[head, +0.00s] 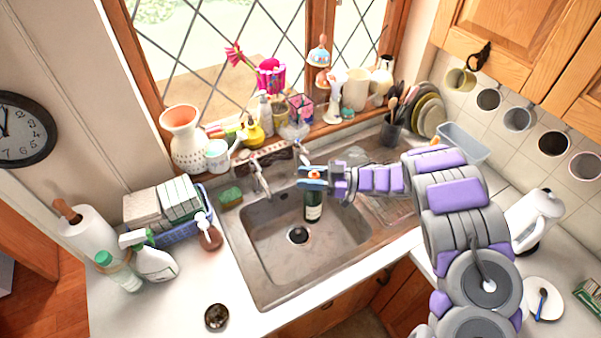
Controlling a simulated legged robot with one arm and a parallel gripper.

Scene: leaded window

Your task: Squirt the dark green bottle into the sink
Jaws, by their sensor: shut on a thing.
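The dark green bottle (313,203) hangs upright over the sink basin, with a pale label on its lower part and an orange-red top. My gripper (313,177) is shut on the bottle near its top, reaching in from the right. The sink (275,270) is a metal basin set in the counter, with a round dark drain (298,235) to the lower left of the bottle. The bottle's neck is partly hidden by the gripper's fingers. I cannot tell whether the bottle's base touches the basin.
The tap (261,180) stands behind the basin, left of my gripper. A green sponge (230,196) lies at the rim's left. Spray bottles (155,262) and a blue basket (180,232) stand on the left counter. The windowsill behind is crowded. The basin's front is clear.

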